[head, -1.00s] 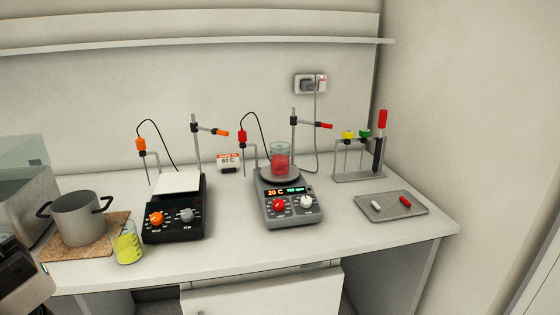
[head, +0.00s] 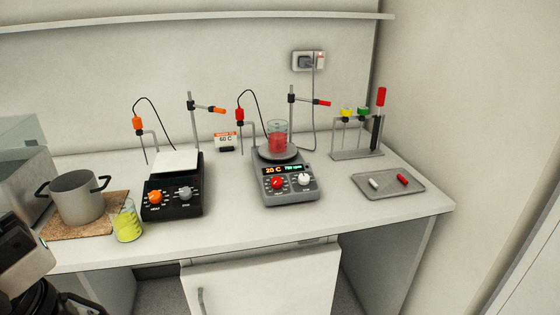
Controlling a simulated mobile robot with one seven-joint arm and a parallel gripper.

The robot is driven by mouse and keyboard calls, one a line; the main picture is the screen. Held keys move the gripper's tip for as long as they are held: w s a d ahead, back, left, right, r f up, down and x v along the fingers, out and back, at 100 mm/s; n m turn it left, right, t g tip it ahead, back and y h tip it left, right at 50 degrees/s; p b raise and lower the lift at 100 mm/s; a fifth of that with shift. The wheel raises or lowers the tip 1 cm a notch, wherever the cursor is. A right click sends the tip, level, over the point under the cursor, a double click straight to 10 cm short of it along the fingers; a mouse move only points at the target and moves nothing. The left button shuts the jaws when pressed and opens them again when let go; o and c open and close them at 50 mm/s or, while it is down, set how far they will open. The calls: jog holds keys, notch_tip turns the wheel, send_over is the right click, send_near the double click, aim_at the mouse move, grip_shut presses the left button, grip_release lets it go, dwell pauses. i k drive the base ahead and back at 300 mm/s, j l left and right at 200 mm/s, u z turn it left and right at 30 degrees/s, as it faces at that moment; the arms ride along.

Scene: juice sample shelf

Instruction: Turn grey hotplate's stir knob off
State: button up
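The grey hotplate (head: 290,190) stands on the bench right of centre. Its display (head: 283,169) reads 20 C in orange and what looks like 750 rpm in green. A red knob (head: 277,182) is at the left of its front panel, and the white stir knob (head: 304,179) is at the right. A glass beaker of red liquid (head: 277,139) sits on its round plate. Part of my wrist and gripper (head: 62,300) shows at the lower left corner, far from the hotplate. Its fingertips are cut off or unclear, and nothing is seen in them.
A black hotplate (head: 172,208) with orange and grey knobs stands to the left. Near it are a beaker of yellow liquid (head: 126,222) and a pot (head: 76,198) on a cork mat. A grey tray (head: 388,184) lies at the right. Bench front before the grey hotplate is clear.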

aim_at(303, 178)
jog(key=i+u, duration=0.25)
jog(key=i, duration=0.2)
jog(key=i+l+u, duration=0.25)
jog(key=i, duration=0.15)
